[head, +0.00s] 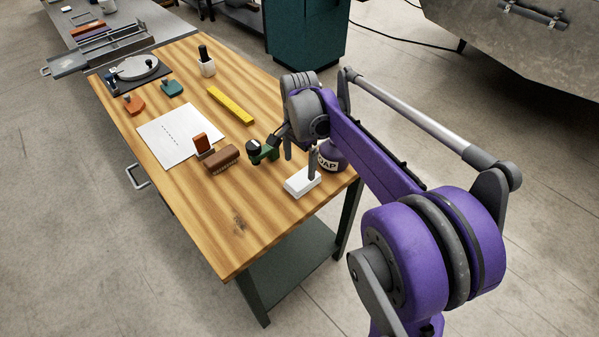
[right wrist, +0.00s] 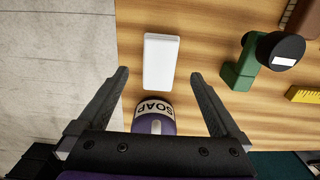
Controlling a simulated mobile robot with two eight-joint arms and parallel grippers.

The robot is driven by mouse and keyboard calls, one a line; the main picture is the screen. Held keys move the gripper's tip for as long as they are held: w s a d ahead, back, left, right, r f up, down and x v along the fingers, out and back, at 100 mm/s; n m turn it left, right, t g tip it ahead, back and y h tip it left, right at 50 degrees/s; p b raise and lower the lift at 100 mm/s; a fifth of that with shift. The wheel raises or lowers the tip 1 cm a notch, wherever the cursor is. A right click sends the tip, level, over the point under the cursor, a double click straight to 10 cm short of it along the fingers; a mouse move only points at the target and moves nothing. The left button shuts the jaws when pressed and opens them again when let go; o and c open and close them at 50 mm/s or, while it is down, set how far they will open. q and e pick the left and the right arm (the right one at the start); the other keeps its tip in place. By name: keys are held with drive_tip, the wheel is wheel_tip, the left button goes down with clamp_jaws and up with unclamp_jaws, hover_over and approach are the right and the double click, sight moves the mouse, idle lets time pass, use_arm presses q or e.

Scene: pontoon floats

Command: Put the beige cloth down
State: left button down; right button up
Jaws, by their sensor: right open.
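I see no beige cloth in either view. My right gripper (head: 299,163) is open over the near right part of the wooden table. In the right wrist view, its two fingers (right wrist: 160,76) stand apart with nothing held between them. A white block (head: 302,181) lies on the table below the fingers; it also shows in the right wrist view (right wrist: 161,62), beyond the fingertips. The purple soap bottle (head: 331,158), labelled SOAP (right wrist: 153,112), stands close to the gripper, partly hidden by it in the head view. My left gripper is not in view.
A green piece with a black knob (head: 262,151), a brown brush (head: 222,159) and a yellow ruler (head: 231,105) lie nearby. A white sheet (head: 170,134) lies farther left. The near corner of the wooden table (head: 225,240) is clear.

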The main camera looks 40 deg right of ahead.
wheel_tip(320, 180, up, 5)
drive_tip(key=s+a+f+n+t, duration=0.2)
drive_tip(key=s+a+f+n, duration=0.3)
drive_tip(key=s+a+n, duration=0.3)
drive_tip(key=s+a+f+n+t, duration=0.3)
drive_tip(key=s+a+f+n, duration=0.2)
drive_tip(key=s+a+n, duration=0.3)
drive_tip(key=shift+s+a+f+n, duration=0.15)
drive_tip(key=shift+s+f+n, duration=0.1)
drive_tip(key=shift+n, duration=0.25)
